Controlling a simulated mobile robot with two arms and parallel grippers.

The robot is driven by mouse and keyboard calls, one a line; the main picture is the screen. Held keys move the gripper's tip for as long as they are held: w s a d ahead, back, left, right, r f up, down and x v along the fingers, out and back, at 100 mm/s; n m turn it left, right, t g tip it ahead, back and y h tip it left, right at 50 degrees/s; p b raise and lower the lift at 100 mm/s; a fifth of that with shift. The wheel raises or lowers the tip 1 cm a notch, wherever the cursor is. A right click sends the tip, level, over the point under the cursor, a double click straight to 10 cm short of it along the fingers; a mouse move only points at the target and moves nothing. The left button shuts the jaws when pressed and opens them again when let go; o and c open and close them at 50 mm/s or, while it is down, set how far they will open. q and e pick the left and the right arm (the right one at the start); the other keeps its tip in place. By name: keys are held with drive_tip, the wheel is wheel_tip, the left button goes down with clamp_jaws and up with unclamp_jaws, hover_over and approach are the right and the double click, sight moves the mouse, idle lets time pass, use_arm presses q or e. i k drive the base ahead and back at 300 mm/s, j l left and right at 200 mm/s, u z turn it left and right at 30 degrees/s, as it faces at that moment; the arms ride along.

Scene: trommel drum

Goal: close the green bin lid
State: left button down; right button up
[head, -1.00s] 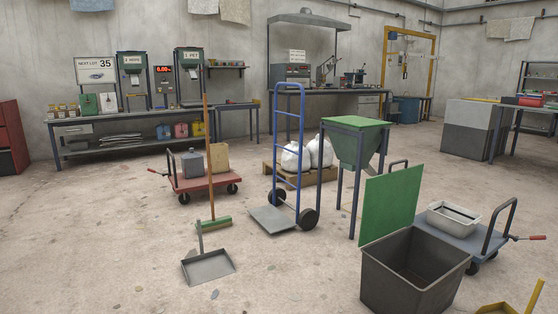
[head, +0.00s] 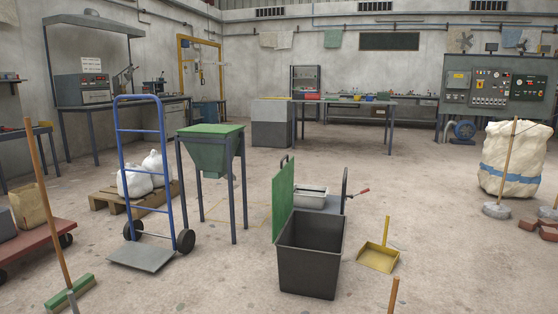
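The green bin lid (head: 284,197) stands upright, open, along the left edge of the dark grey bin (head: 308,267). The bin's top is uncovered and its inside looks dark and empty. The bin stands on the floor, a little right of the middle in the head view. Neither of my grippers shows in the head view.
A green-topped hopper (head: 211,150) and a blue hand truck (head: 143,180) stand to the left. Floor in front of the bin looks mostly clear.

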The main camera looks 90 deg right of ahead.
sight(282, 183)
drive_tip(key=i+l+z, duration=0.25)
drive_tip(key=z, duration=0.15)
drive_tip(key=i+l+z, duration=0.2)
drive_tip(key=z, duration=0.25)
drive_tip(key=i+z, duration=0.8)
drive_tip(key=i+j+z, duration=0.15)
drive_tip(key=z, duration=0.3)
drive_tip(key=i+j+z, duration=0.4)
drive_tip(key=i+l+z, duration=0.2)
drive_tip(key=i+z, duration=0.75)
drive_tip(key=i+j+z, duration=0.25)
drive_tip(key=i+z, duration=0.25)
drive_tip(key=i+j+z, duration=0.35)
drive_tip(key=i+z, duration=0.15)
drive_tip(key=i+j+z, duration=0.1)
drive_tip(key=i+j, duration=0.15)
